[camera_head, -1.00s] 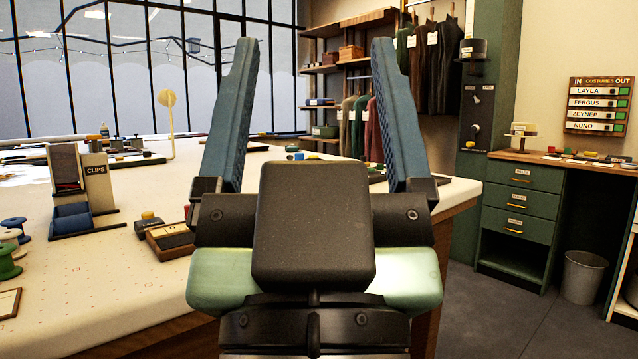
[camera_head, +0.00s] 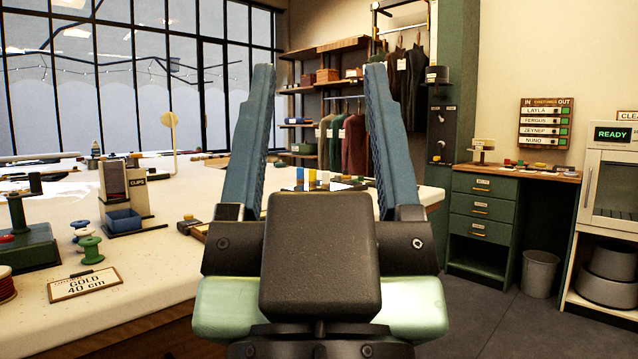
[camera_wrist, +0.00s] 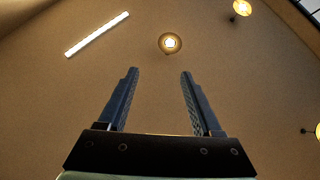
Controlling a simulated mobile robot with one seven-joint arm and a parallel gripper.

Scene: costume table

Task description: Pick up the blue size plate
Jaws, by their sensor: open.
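My gripper (camera_head: 320,68) is raised in front of the head camera, with its two blue fingers wide apart and nothing between them. The wrist view shows the open gripper (camera_wrist: 159,74) against the ceiling. Beyond the fingers, at the far part of the work table (camera_head: 160,275), stands a small upright blue piece (camera_head: 300,176), with a yellow piece (camera_head: 312,178) and a white one (camera_head: 325,178) beside it. I cannot tell whether the blue piece is the size plate. My gripper's body hides what is below them.
A clips holder (camera_head: 126,200), thread spools (camera_head: 88,243) and a gold 40 cm sign (camera_head: 84,284) are on the table at left. A green drawer cabinet (camera_head: 497,210), a bin (camera_head: 540,272) and a white cabinet (camera_head: 612,220) stand at right. Floor between is clear.

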